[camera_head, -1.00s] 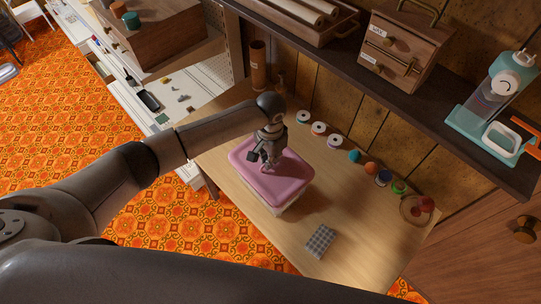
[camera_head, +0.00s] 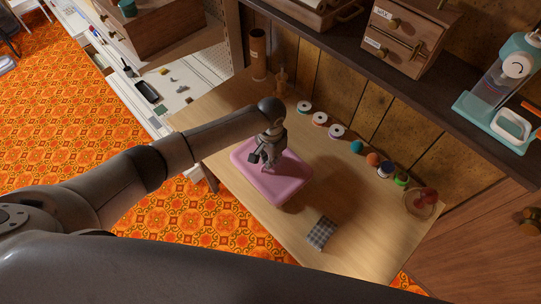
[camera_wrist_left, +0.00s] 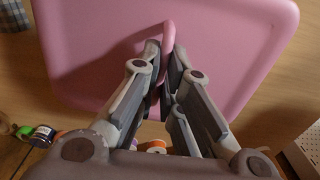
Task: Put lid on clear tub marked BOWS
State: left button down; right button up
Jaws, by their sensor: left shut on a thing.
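The pink lid (camera_head: 292,184) is a rounded rectangle over the wooden table, near its left side in the head view. My left gripper (camera_head: 266,160) is above its middle, pointing down. In the left wrist view the fingers (camera_wrist_left: 165,85) are shut on the upright pink handle of the lid (camera_wrist_left: 230,40). The lid looks roughly level. The clear tub and its BOWS mark do not show now; the lid hides whatever is directly beneath it, so I cannot tell whether it touches a rim. My right gripper is not in view.
The wooden table (camera_head: 365,225) has a row of spools, including a blue-green one (camera_head: 357,147), along the back. A checked cloth piece (camera_head: 321,233) lies at the front, and a pincushion dish (camera_head: 419,203) at the right. A dark shelf (camera_head: 400,85) overhangs behind. The table's middle right is clear.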

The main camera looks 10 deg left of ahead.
pick_arm(q)
jog(key=shift+f, duration=0.2)
jog(key=c, duration=1.5)
grip_release()
jog(key=shift+r, duration=0.1)
notch_tip(320, 180, up, 12)
jog(key=shift+f, duration=0.1)
